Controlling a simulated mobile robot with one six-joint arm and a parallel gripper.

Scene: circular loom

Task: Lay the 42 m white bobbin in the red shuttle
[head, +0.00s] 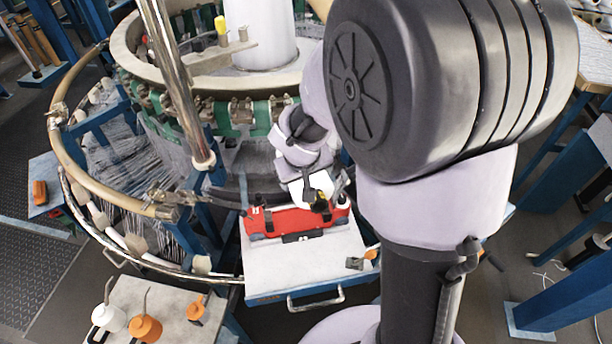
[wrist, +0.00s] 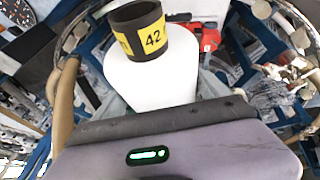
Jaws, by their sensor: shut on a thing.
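The 42 m white bobbin (wrist: 152,82) fills the middle of the wrist view, with a black tube end and a yellow label reading 42. It also shows in the head view (head: 300,190) under my wrist. My gripper (head: 313,187) is shut on it; the fingers are mostly hidden. The red shuttle (head: 290,220) lies lengthwise on a pale tabletop, directly below the bobbin in the head view. A red part of it shows behind the bobbin in the wrist view (wrist: 209,38). Whether the bobbin touches the shuttle cannot be told.
The pale worktable (head: 300,266) has bare room in front of the shuttle and a small clamp-like part (head: 356,263) at its right. The circular loom (head: 120,130) with its curved rail stands behind and left. A side table (head: 140,300) holds white and orange oil cans.

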